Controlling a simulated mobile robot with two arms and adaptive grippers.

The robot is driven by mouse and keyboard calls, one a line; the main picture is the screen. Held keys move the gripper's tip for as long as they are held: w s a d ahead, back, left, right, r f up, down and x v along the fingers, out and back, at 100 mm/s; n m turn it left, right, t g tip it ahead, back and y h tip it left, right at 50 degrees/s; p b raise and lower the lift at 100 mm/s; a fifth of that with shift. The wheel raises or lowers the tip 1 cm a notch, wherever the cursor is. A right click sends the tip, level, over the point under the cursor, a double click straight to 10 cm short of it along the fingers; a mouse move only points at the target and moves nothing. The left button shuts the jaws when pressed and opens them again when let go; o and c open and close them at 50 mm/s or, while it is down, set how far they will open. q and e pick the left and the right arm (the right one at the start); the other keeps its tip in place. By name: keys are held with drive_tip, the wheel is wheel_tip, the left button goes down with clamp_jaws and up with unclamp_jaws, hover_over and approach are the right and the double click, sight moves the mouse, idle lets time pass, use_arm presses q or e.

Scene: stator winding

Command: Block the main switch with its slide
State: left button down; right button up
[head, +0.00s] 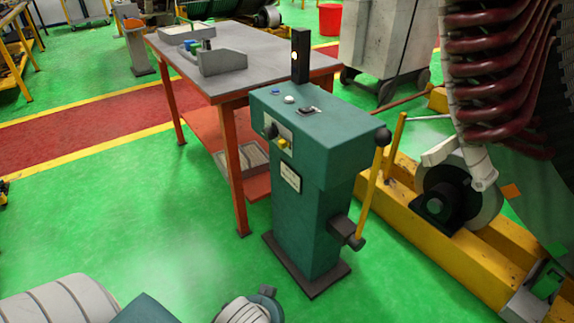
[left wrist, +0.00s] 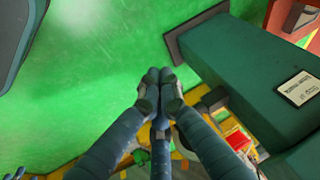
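A green control pedestal (head: 314,200) stands upright on a dark base plate. Its front has a pale plate with a black knob (head: 269,130) and a small yellow part (head: 284,143) below and right of it. I cannot tell for sure which is the main switch and which its slide. In the left wrist view the pedestal (left wrist: 235,65) shows lower down, with its label (left wrist: 298,88); the knob plate is out of that frame. My left gripper (left wrist: 158,80) has its fingers together, empty, apart from the pedestal's front. My right gripper is not in view.
A long yellow lever (head: 370,195) stands along the pedestal's right side. Behind the pedestal is a grey-topped table (head: 240,85) with orange legs. A yellow beam (head: 410,235) and a large coil machine (head: 505,60) are at the right. Green floor (head: 130,220) is clear at the left.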

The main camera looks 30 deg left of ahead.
sight(289, 145)
use_arm(q)
drive_tip(key=w+a+r+m+t+y, duration=0.2)
drive_tip(key=w+a+r+m+t, duration=0.3)
drive_tip(key=w+r, duration=0.6)
drive_tip(key=w+a+r+m+t+y+b, duration=0.1)
drive_tip(key=w+a+r+m+t+y, duration=0.2)
drive_tip(key=w+r, duration=0.8)
drive_tip(key=w+a+m+t, duration=0.1)
drive_tip(key=a+m+t, duration=0.1)
drive_tip(key=t, duration=0.1)
drive_tip(key=shift+w+a+r+m+b, duration=0.2)
drive_tip(key=shift+w+r+m+b, duration=0.1)
drive_tip(key=shift+r, duration=0.1)
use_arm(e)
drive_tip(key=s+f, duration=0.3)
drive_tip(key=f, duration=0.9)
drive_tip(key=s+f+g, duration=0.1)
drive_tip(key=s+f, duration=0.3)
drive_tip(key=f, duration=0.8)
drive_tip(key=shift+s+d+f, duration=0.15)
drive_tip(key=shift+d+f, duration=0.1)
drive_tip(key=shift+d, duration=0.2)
